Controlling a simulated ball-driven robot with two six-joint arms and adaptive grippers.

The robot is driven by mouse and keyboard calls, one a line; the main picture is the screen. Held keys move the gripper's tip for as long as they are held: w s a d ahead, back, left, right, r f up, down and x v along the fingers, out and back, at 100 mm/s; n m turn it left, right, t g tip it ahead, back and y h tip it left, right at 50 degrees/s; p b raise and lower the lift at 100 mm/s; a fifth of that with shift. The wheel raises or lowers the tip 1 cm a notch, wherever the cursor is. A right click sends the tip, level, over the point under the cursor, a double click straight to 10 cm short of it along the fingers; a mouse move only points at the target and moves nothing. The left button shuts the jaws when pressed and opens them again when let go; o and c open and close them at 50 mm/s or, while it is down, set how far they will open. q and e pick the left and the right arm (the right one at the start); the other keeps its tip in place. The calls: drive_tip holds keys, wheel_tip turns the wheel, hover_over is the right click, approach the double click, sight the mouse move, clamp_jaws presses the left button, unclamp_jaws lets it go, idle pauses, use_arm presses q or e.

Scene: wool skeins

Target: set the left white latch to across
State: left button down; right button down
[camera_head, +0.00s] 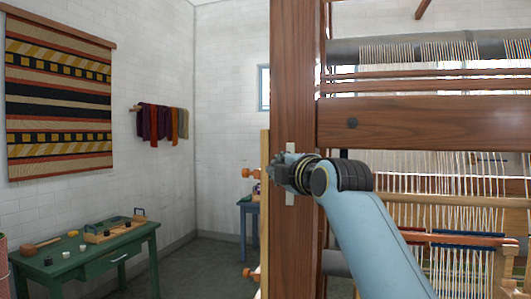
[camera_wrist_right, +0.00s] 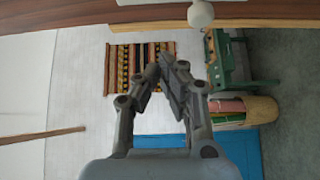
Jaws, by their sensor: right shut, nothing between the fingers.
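A white latch (camera_head: 290,198) shows on the thick brown wooden post, with pieces visible above and below my right gripper. It looks upright, along the post; its middle is hidden behind the gripper. My right gripper (camera_head: 277,172) is in front of the post at the latch's height. In the right wrist view the gripper (camera_wrist_right: 160,68) is shut and empty. A white rounded knob (camera_wrist_right: 200,14) shows there at the top, by the brown wood, apart from the fingertips. I cannot tell whether the gripper touches the latch. My left gripper is not in view.
The loom post (camera_head: 297,60) and crossbeam (camera_head: 430,123) stand close, with warp threads at the right. A pale board with orange knobs (camera_head: 250,173) is left of the post. A green table (camera_head: 95,262) with small items stands at the far left. Open floor lies between.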

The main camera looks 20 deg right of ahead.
drive_tip(key=shift+r, duration=0.4)
drive_tip(key=w+p, duration=0.1)
drive_tip(key=w, duration=0.2)
drive_tip(key=w+p, duration=0.1)
drive_tip(key=w, duration=0.2)
drive_tip(key=w+p, duration=0.1)
drive_tip(key=w, duration=0.2)
drive_tip(key=shift+w+a+r, duration=0.1)
drive_tip(key=shift+w+a, duration=0.25)
drive_tip(key=shift+a, duration=0.05)
drive_tip(key=d+p, duration=0.1)
drive_tip(key=s+d+p, duration=0.1)
drive_tip(key=shift+s+d, duration=0.25)
drive_tip(key=shift+d, duration=0.1)
drive_tip(key=shift+s+d+p, duration=0.35)
drive_tip(key=shift+d, duration=0.05)
drive_tip(key=shift+w+a, duration=0.1)
